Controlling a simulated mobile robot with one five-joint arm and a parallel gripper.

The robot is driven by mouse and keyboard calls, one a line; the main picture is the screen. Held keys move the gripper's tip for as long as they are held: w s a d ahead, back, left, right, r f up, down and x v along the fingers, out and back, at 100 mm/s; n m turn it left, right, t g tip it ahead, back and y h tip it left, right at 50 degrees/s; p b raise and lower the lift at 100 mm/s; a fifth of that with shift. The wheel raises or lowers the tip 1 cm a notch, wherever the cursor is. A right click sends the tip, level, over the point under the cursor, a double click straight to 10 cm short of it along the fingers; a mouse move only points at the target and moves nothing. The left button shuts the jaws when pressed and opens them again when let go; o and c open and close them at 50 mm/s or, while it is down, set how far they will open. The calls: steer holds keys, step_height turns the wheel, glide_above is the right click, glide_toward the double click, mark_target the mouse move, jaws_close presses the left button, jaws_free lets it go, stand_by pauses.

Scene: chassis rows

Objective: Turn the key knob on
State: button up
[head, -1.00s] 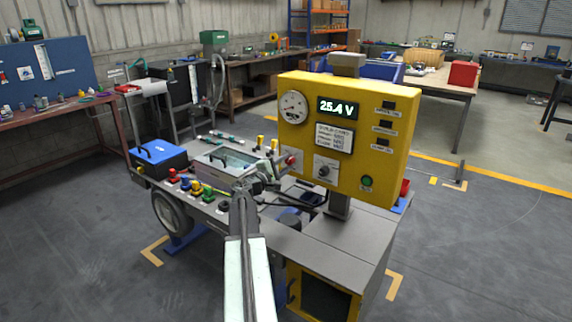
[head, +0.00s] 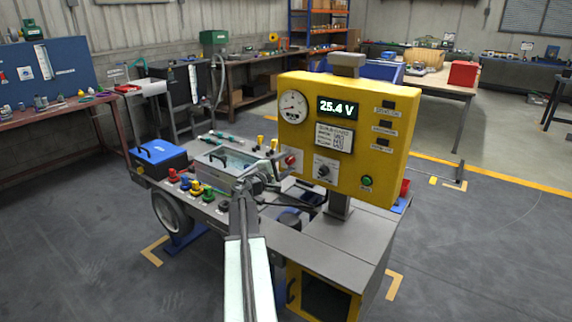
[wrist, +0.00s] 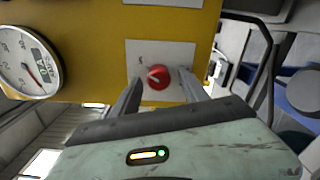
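A yellow control panel (head: 395,145) stands on the grey cart. A red knob (head: 290,161) is on a pale plate at its lower left, and a dark knob (head: 323,171) is on another pale plate to the right. I cannot tell from labels which is the key knob. My gripper (head: 277,165) is at the red knob. In the wrist view, the red knob (wrist: 158,77) with a pale mark lies between the two fingers of my gripper (wrist: 160,80). The fingers are apart, with visible gaps on both sides of the knob.
A round gauge (head: 293,106), a lit 25.4 V display (head: 339,107) and a green button (head: 367,181) are on the panel. A blue box (head: 158,154) and several coloured terminals stand on the cart's left part. The floor at the right is open.

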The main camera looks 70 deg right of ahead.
steer(key=v, duration=0.7)
steer(key=shift+a, duration=0.35)
steer(key=shift+w, duration=0.1)
